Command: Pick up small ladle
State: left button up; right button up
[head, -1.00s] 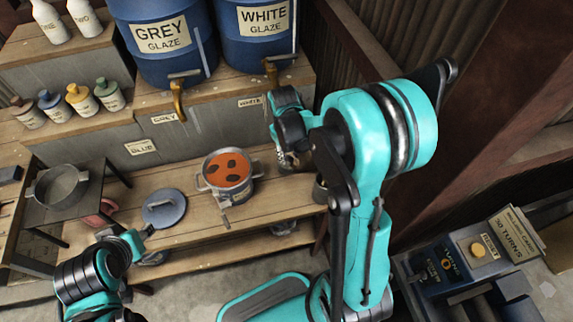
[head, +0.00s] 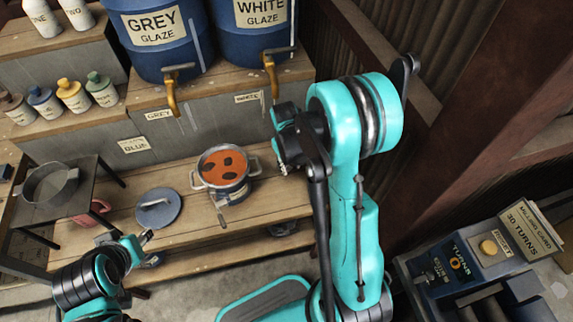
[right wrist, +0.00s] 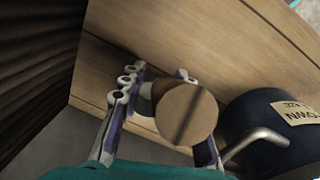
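My right gripper (head: 283,168) hangs over the bench, to the right of the pot. In the right wrist view its fingers (right wrist: 158,82) are spread apart, with a round tan disc (right wrist: 187,114) and a paler part behind it between them. The disc covers part of the right finger. I cannot tell whether this is the small ladle or whether the fingers touch it. A handle (head: 220,214) sticks out at the front of the pot of orange-red liquid (head: 222,160). My left gripper (head: 145,240) is low at the left, its fingers small and unclear.
A blue-grey lid (head: 160,208) lies on the bench (head: 190,228). Glaze barrels (head: 163,35) stand behind. A control box (head: 480,262) is at lower right.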

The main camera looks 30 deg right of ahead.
grip_shut()
